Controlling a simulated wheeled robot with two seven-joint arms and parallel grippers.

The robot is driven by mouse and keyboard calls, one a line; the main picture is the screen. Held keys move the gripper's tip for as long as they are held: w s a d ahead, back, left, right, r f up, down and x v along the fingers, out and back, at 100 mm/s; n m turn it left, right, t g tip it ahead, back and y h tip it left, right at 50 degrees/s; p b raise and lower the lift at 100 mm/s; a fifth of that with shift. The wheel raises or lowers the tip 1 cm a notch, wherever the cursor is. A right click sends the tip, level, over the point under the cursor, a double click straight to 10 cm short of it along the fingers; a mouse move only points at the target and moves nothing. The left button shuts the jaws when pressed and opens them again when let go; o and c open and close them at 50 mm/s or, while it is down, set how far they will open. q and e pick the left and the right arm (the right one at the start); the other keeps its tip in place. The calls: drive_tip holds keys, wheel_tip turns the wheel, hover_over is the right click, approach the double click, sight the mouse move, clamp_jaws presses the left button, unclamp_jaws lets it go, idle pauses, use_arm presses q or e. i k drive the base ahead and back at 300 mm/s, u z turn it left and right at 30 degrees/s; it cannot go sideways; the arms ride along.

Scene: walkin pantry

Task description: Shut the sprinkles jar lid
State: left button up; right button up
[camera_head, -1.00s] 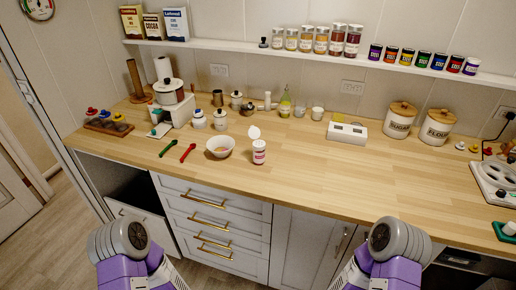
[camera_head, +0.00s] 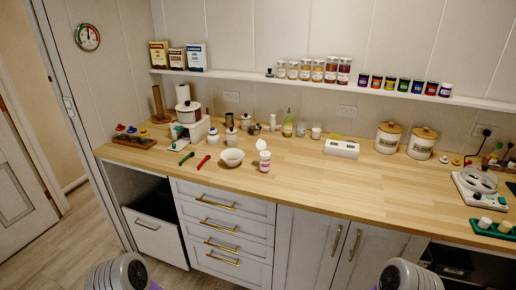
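The sprinkles jar (camera_head: 264,162) is a small white and pink jar standing upright near the front of the wooden counter. Its white lid (camera_head: 261,144) stands raised above the jar's opening, so the jar is open. My two arms show only as rounded grey and purple links at the bottom edge of the head view, one at left and one at right. Both grippers are out of the picture, and neither is seen near the jar.
A white bowl (camera_head: 232,158) stands just left of the jar, with a red spoon (camera_head: 203,161) and a green spoon (camera_head: 186,158) further left. A white toaster-like box (camera_head: 342,149) stands behind right.

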sight(260, 145)
drive_tip(key=u, duration=0.35)
drive_tip(key=i, duration=1)
drive_tip(key=z, duration=0.05)
